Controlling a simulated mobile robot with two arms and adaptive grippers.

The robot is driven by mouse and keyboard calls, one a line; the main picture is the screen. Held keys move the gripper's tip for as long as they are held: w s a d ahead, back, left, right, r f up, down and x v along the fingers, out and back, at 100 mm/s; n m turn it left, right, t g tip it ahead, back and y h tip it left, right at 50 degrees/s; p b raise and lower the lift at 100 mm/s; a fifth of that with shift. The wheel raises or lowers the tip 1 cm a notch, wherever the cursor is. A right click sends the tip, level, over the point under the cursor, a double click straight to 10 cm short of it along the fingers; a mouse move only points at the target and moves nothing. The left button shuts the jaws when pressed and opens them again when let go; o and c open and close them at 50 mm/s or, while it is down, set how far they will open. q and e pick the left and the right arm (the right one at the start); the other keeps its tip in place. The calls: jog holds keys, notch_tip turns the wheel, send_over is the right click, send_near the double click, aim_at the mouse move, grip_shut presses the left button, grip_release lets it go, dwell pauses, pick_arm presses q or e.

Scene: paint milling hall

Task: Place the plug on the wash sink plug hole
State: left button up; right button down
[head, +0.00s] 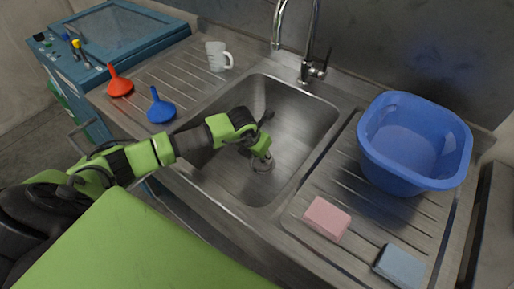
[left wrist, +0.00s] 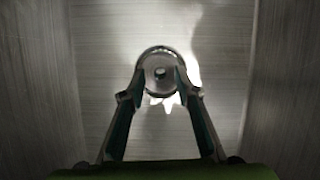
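My left gripper (head: 265,153) reaches down into the steel sink basin, low over the plug hole (head: 262,165), whose round metal rim shows just below the fingertips. In the left wrist view, my left gripper's two fingers (left wrist: 161,76) close in on either side of a small round grey disc with a dark centre, which looks like the plug (left wrist: 160,74). A paler metal ring shows around it. I cannot tell whether the plug touches the plug hole or is held just above it. In the head view the fingers hide the plug. My right gripper is not in view.
A blue tub (head: 415,140), a pink sponge (head: 326,218) and a grey-blue block (head: 400,266) stand on the right drainboard. A red funnel (head: 119,85), a blue funnel (head: 160,108) and a white mug (head: 217,57) are on the left. The tap (head: 309,55) rises behind the basin.

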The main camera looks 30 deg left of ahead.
pick_arm(q)
jog(key=b+v, duration=0.1)
jog(key=v, duration=0.9)
